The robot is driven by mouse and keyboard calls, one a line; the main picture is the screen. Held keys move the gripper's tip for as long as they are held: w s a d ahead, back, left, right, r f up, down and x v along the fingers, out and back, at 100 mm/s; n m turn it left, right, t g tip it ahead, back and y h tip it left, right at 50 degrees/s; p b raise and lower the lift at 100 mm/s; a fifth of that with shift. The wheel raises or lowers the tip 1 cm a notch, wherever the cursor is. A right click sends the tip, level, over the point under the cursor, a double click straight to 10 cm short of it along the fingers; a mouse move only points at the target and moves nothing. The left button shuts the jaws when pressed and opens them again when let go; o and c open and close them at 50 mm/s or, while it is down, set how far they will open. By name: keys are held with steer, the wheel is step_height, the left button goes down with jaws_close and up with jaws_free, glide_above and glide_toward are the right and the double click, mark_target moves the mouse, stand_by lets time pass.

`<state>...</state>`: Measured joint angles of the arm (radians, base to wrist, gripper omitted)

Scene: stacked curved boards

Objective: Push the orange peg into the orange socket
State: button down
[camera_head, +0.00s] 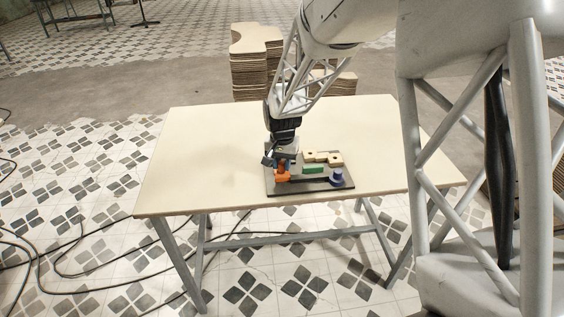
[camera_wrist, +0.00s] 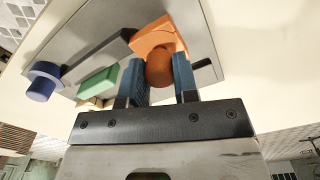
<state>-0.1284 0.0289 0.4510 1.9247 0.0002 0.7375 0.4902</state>
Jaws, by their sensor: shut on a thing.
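The orange socket (camera_wrist: 155,35) is a block on the dark board (camera_head: 301,190); it also shows in the head view (camera_head: 282,177). The orange peg (camera_wrist: 160,68) is round and sits between the blue fingers of my gripper (camera_wrist: 159,80), right against the socket. My gripper is shut on the peg. In the head view my gripper (camera_head: 283,160) comes down at the left part of the board. How deep the peg sits in the socket cannot be told, since the fingers and the peg's end hide the opening.
On the same board are a blue round piece (camera_head: 337,177), a green block (camera_head: 313,169) and a cream piece with dark holes (camera_head: 322,157). The pale table (camera_head: 215,150) is bare around the board. Stacked curved boards (camera_head: 252,65) stand behind the table.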

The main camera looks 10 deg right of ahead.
steer(key=shift+f, duration=0.55)
steer(key=c, duration=0.8)
jaws_free()
steer(key=shift+r, duration=0.1)
steer(key=shift+r, duration=3.8)
steer(key=shift+r, duration=0.1)
